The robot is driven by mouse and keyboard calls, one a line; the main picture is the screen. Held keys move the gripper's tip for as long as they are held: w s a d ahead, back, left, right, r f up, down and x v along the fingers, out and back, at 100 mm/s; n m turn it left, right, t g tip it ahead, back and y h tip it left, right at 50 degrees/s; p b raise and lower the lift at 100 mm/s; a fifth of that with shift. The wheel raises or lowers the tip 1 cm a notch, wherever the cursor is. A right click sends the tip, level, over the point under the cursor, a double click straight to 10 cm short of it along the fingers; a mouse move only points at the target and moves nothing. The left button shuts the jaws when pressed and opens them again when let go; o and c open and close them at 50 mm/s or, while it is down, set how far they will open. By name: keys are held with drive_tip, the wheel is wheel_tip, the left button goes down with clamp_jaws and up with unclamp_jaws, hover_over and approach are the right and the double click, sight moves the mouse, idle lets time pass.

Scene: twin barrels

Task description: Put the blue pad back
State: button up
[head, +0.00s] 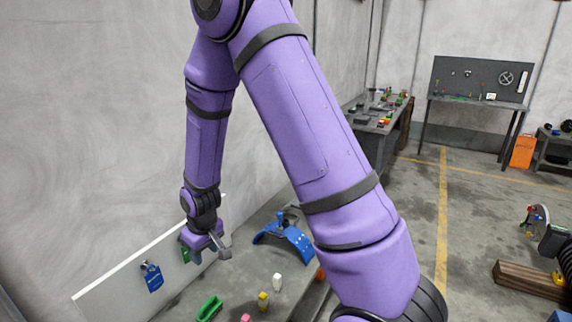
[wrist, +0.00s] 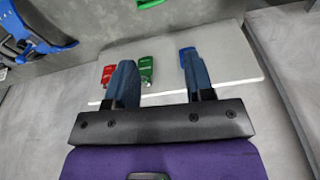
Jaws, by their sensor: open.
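A blue padlock-shaped pad (head: 152,278) hangs on the white upright board (head: 110,292) at lower left in the head view. In the wrist view a blue piece (wrist: 187,57) shows at the board, mostly hidden behind one finger. My gripper (head: 222,246) is at the board's far end, right of the blue pad in the head view. In the wrist view my gripper (wrist: 157,62) is open, its two fingers apart, with nothing seen held between them. A green pad (wrist: 146,70) shows beside the left finger, and a red pad (wrist: 109,73) is left of it.
A blue curved piece (head: 284,238) stands on the bench behind my gripper. A green piece (head: 209,308) and small white (head: 278,281), yellow (head: 263,300) and pink (head: 245,318) blocks are on the bench's near part. The wall (head: 90,120) rises close behind the board.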

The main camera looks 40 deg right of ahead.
drive_tip(key=s+d+r+t, duration=0.1)
drive_tip(key=s+r, duration=0.2)
drive_tip(key=r, duration=0.4)
drive_tip(key=s+d+r+m, duration=0.1)
drive_tip(key=s+r, duration=0.2)
drive_tip(key=r, duration=0.5)
drive_tip(key=s+d+r+t, duration=0.1)
drive_tip(key=s+r, duration=0.2)
drive_tip(key=r, duration=0.4)
drive_tip(key=s+d+r, duration=0.1)
drive_tip(key=s+r, duration=0.4)
drive_tip(key=s, duration=0.3)
drive_tip(key=s+d+r+m+t, duration=0.1)
drive_tip(key=s+r, duration=0.4)
drive_tip(key=s, duration=0.4)
drive_tip(key=shift+r, duration=0.3)
drive_tip(key=shift+d, duration=0.1)
